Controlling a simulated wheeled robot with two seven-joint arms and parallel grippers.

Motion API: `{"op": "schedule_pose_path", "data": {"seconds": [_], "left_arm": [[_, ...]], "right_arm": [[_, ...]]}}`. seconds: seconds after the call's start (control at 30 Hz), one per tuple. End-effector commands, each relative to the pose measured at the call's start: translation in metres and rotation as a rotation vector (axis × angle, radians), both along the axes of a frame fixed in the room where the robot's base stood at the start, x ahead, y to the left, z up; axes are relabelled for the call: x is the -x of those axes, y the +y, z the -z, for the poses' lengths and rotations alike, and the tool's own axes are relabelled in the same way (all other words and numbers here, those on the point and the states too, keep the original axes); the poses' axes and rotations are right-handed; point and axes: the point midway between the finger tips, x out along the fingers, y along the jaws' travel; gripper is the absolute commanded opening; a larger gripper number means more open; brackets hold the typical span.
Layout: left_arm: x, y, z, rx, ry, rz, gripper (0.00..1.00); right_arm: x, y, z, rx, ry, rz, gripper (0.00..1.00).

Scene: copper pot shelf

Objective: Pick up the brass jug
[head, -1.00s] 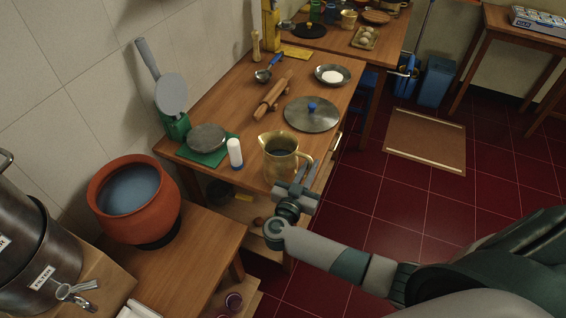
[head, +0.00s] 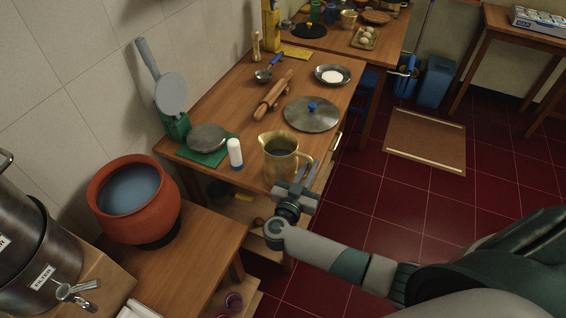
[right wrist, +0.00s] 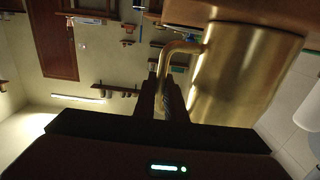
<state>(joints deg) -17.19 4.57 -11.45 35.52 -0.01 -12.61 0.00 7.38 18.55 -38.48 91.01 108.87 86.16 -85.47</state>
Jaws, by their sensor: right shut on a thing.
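The brass jug (head: 279,163) stands upright at the near right part of the wooden table, its spout to the left and its handle to the right. My right gripper (head: 305,176) is at the jug's handle side, near the table's edge. In the right wrist view the jug's body (right wrist: 235,75) fills the upper right, and the fingers of my right gripper (right wrist: 168,88) are closed around the handle (right wrist: 182,47). Whether the jug's base touches the table is hard to tell. My left gripper is not in view.
A clay pot (head: 135,200) stands at left.

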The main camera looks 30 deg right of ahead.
Motion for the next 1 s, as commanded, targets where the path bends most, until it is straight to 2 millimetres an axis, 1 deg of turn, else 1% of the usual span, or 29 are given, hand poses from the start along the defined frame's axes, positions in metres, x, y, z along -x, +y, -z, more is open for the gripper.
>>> {"op": "schedule_pose_path", "data": {"seconds": [0.07, 0.37, 0.53, 0.67, 0.87, 1.0], "left_arm": [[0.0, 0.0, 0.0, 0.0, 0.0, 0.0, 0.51], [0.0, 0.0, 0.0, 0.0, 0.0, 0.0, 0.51], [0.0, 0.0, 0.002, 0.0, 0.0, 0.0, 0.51], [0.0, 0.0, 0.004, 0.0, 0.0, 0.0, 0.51], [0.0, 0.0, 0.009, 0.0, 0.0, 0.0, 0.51], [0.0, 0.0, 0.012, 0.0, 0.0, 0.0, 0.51]], "right_arm": [[-0.001, 0.0, -0.003, 0.0, -0.006, 0.0, 0.0], [-0.001, 0.0, -0.003, -0.001, -0.006, 0.0, 0.0], [-0.001, 0.0, -0.009, -0.001, -0.006, 0.0, 0.0], [-0.001, 0.0, -0.019, -0.001, -0.007, 0.001, 0.0], [-0.001, 0.0, -0.041, -0.003, -0.011, 0.002, 0.0], [0.008, -0.018, -0.053, 0.001, -0.008, 0.002, 0.0]]}}
